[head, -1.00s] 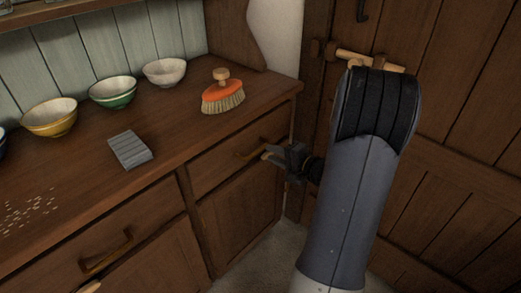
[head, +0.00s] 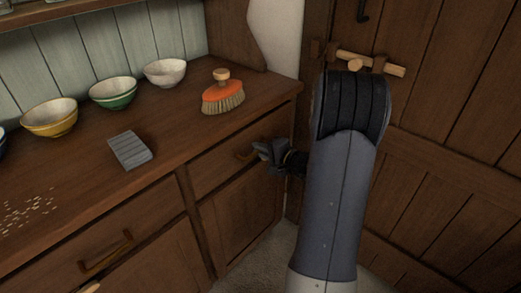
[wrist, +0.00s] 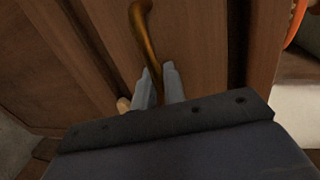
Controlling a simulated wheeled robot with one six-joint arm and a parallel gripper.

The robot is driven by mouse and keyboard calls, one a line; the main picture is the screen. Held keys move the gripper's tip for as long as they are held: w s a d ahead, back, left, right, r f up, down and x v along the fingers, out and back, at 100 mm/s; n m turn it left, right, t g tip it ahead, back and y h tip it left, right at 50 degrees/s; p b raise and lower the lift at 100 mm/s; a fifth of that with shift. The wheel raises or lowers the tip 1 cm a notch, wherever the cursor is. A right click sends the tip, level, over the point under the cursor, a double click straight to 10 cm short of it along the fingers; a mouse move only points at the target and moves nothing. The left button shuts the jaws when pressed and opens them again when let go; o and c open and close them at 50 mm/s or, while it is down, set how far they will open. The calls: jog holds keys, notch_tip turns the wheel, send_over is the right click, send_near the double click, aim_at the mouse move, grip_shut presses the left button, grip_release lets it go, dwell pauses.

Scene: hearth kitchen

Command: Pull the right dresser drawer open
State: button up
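The right dresser drawer (head: 213,173) has a brown wooden front and looks flush with the dresser. Its curved brass-brown handle (head: 244,154) is partly hidden by my gripper in the head view. My gripper (head: 259,150) is at the right part of this handle. In the wrist view the handle (wrist: 144,25) runs down between the two grey fingers (wrist: 160,78), which sit close on both sides of it. The gripper looks shut on the handle.
A pale wooden knob (wrist: 123,104) is just left of the fingers. The left drawer handle (head: 105,252) is at lower left. On the dresser top stand an orange brush (head: 222,94), a grey ribbed block (head: 130,150) and several bowls. A plank door (head: 440,150) is close at right.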

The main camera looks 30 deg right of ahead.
jog(key=shift+s, duration=0.15)
grip_shut()
jog(key=f+b+v, duration=0.2)
jog(key=b+v, duration=0.1)
jog(key=v, duration=0.9)
jog(key=s+f+b+v, duration=0.1)
jog(key=f+b+v, duration=0.2)
jog(key=v, duration=1)
jog(key=shift+s+d+f+b, duration=0.2)
jog(key=shift+s+b, duration=0.05)
jog(key=shift+b, duration=0.1)
jog(key=shift+o, duration=2.4)
grip_release()
jog(key=p+v, duration=0.2)
jog(key=v, duration=0.8)
jog(key=shift+s, duration=0.35)
jog(key=shift+w+d, duration=0.1)
